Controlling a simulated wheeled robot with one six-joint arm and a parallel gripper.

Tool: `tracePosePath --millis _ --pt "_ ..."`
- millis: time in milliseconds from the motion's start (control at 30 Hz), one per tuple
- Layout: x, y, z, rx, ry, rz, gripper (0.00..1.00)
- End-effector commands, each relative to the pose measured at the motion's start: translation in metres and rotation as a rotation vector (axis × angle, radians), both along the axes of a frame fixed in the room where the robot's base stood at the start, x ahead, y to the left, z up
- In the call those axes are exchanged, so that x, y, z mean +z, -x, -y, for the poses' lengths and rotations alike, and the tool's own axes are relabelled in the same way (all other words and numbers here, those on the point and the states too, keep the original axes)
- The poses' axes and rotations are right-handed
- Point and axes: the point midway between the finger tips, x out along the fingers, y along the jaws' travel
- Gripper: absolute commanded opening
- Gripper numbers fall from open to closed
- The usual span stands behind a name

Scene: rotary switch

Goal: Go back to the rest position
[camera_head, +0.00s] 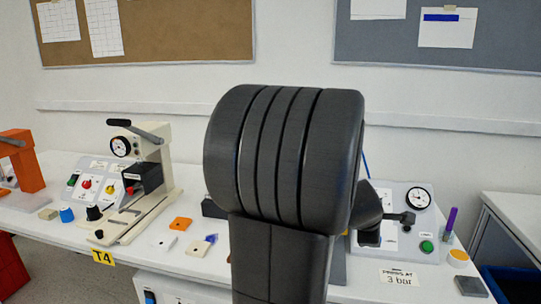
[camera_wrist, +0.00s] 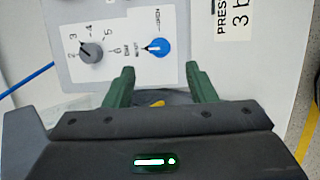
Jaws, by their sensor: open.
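My gripper (camera_wrist: 160,70) is open, with its two green fingers apart and nothing between them. Beyond the fingertips in the wrist view is a light control panel (camera_wrist: 120,18). It has a grey rotary knob (camera_wrist: 91,53) with a numbered scale and a blue knob (camera_wrist: 159,48) with printed labels. The blue knob lies just past the gap between the fingers, and no contact shows. In the head view my arm covers the middle and hides part of the right-hand panel (camera_head: 412,248). The gripper's fingers cannot be made out there.
A press with a gauge (camera_head: 120,147) stands on the white bench at left, with an orange stand (camera_head: 22,165) beyond it. A green button (camera_head: 427,246) and a purple marker (camera_head: 451,220) are at right.

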Motion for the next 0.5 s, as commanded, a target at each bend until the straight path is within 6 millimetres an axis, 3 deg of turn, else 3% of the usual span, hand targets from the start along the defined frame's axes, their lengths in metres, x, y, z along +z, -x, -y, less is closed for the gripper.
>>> tracePosePath --millis 200,500 --pt "-0.03 -0.019 0.017 -0.001 -0.001 -0.001 0.51" --pt "-0.05 -0.036 0.03 -0.001 -0.001 0.0 0.51"
